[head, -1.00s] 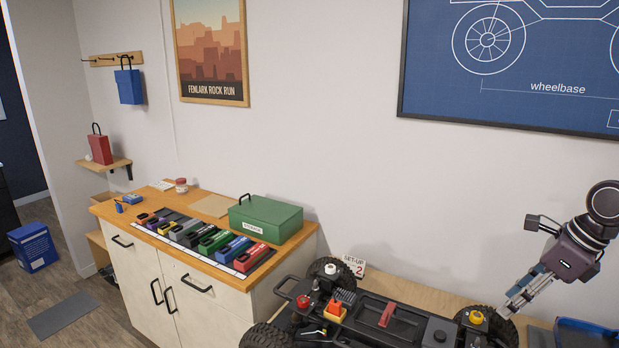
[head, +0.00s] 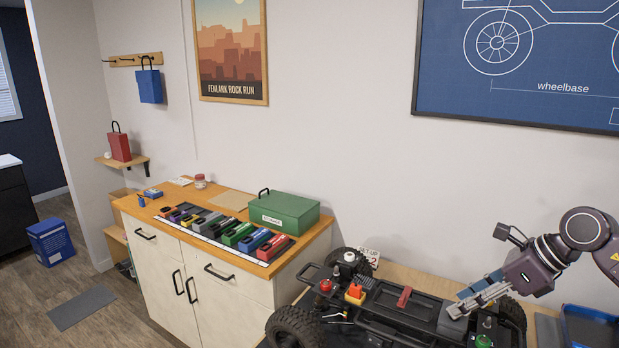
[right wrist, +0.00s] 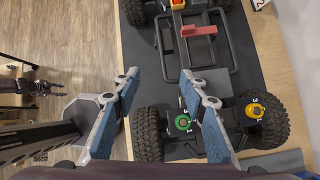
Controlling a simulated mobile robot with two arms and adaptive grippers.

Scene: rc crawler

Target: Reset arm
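The black RC crawler (head: 388,312) sits on the bench at the lower right of the head view. It has big tyres, a red part and small coloured caps. My right gripper (head: 462,304) hangs over its right end, with nothing seen held. In the right wrist view the two blue-padded fingers of the right gripper (right wrist: 160,78) are wide apart and empty. Below them lie the crawler's green cap (right wrist: 183,122) and yellow cap (right wrist: 254,111). A small dark shape at that view's left edge may be my left gripper; its fingers are unclear.
A cabinet (head: 160,268) left of the bench holds a row of coloured blocks and a green case (head: 284,212). A blue tray (head: 592,330) is at the lower right. The floor left of the cabinet has a grey mat (head: 82,307).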

